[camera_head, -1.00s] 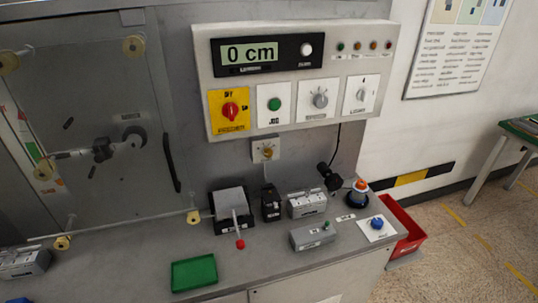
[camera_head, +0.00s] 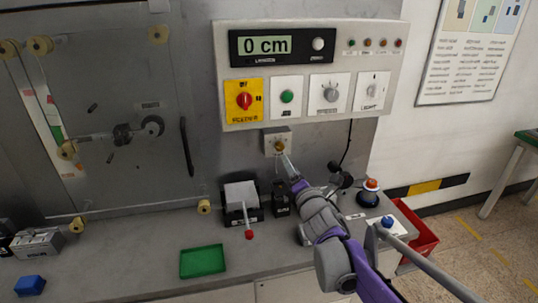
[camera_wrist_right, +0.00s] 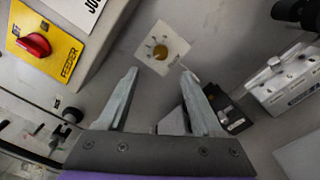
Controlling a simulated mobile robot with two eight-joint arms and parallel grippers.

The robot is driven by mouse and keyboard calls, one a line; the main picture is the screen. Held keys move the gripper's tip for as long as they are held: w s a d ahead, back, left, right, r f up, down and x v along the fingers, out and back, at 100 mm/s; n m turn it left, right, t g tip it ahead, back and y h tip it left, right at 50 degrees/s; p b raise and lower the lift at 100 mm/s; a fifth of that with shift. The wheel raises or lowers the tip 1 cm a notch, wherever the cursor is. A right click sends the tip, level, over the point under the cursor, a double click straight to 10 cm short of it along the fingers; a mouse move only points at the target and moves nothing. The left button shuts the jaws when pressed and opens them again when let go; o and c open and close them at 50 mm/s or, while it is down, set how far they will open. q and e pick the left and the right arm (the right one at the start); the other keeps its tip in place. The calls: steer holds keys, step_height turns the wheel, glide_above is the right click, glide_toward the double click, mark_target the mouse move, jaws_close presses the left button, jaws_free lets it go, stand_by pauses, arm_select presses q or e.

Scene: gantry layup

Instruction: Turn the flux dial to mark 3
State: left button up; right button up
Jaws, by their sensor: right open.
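A small dial with a brass knob (camera_head: 279,146) sits on a pale square plate on the wall just below the control panel. It also shows in the right wrist view (camera_wrist_right: 161,51), with marks around the knob; I cannot read its name or setting. My right gripper (camera_head: 284,158) is just below and in front of it. In the right wrist view its two fingers (camera_wrist_right: 160,73) are apart with nothing between them, and the knob shows just beyond the gap between the tips. The fingers do not appear to touch the knob. My left gripper is not in view.
The control panel (camera_head: 320,53) with its red feeder knob (camera_head: 244,100) juts out above the dial. A grey box with a red-tipped lever (camera_head: 241,203) and a black device (camera_head: 281,199) stand below. A green tray (camera_head: 202,262) and a blue knob (camera_head: 387,222) are on the bench.

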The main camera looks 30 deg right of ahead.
mark_target(281, 147)
steer(key=x, duration=1)
steer(key=shift+w+d, duration=0.15)
steer(key=shift+d, duration=0.05)
jaws_close()
